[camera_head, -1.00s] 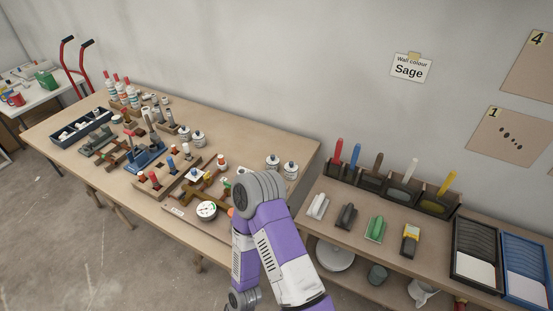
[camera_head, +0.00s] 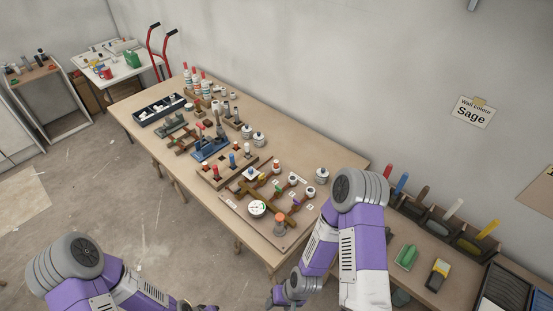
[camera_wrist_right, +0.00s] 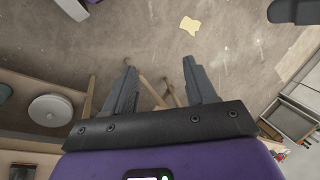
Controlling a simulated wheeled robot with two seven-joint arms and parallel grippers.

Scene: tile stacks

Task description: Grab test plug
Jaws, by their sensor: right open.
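A wooden rack (camera_head: 225,178) on the long workbench holds upright plugs with coloured tops, among them a red one (camera_head: 215,170) and a blue one (camera_head: 232,160). An orange-topped piece (camera_head: 279,222) stands on the board with the pipes and gauge, near the bench's front edge. I cannot tell which of these is the test plug. My right gripper (camera_head: 279,297) is low in front of the bench, apart from these pieces. In the right wrist view its fingers (camera_wrist_right: 160,75) are spread and empty, with floor beyond.
The workbench (camera_head: 140,118) also carries a round gauge (camera_head: 258,208), bottles (camera_head: 197,82) and a dark divided tray (camera_head: 160,110). Open floor (camera_head: 90,190) lies left of the bench.

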